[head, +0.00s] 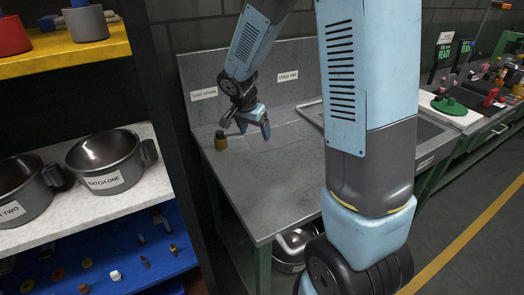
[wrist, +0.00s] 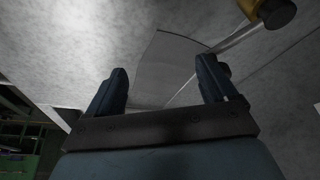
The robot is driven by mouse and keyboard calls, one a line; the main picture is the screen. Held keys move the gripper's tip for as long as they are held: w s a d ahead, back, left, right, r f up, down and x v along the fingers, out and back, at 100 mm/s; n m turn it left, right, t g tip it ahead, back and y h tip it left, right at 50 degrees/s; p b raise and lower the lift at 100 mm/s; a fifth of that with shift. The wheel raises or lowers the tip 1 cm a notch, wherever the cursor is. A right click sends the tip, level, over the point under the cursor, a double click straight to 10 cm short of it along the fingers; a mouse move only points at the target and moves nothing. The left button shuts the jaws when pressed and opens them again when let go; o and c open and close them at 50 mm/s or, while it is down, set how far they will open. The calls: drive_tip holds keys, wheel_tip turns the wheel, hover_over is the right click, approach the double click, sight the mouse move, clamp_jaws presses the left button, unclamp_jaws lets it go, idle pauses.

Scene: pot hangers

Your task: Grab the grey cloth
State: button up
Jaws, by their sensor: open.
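A flat grey sheet that looks like the grey cloth (wrist: 168,62) lies on the worktop, between and beyond the fingertips in the wrist view. In the head view I cannot clearly tell it from the grey worktop. My gripper (head: 253,127) is open above the back part of the worktop, pointing down. In the wrist view my gripper (wrist: 162,68) shows its two blue fingers apart, with nothing held between them. I cannot tell how high the fingertips are above the cloth.
A yellow-brown object with a dark end (head: 220,141) stands left of my gripper; it shows in the wrist view (wrist: 273,13) too. The grey worktop (head: 270,190) is mostly clear in front. A shelf with pots (head: 105,160) is at left, a sink (head: 430,130) at right.

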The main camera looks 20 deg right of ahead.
drive_tip(key=shift+x, duration=4.2)
drive_tip(key=c, duration=1.4)
drive_tip(key=shift+c, duration=0.6)
drive_tip(key=shift+r, duration=0.15)
clamp_jaws()
wheel_tip(320, 180, up, 12)
wheel_tip(320, 180, up, 9)
hover_over(261, 150)
drive_tip(key=a, duration=0.1)
drive_tip(key=shift+s, duration=0.4)
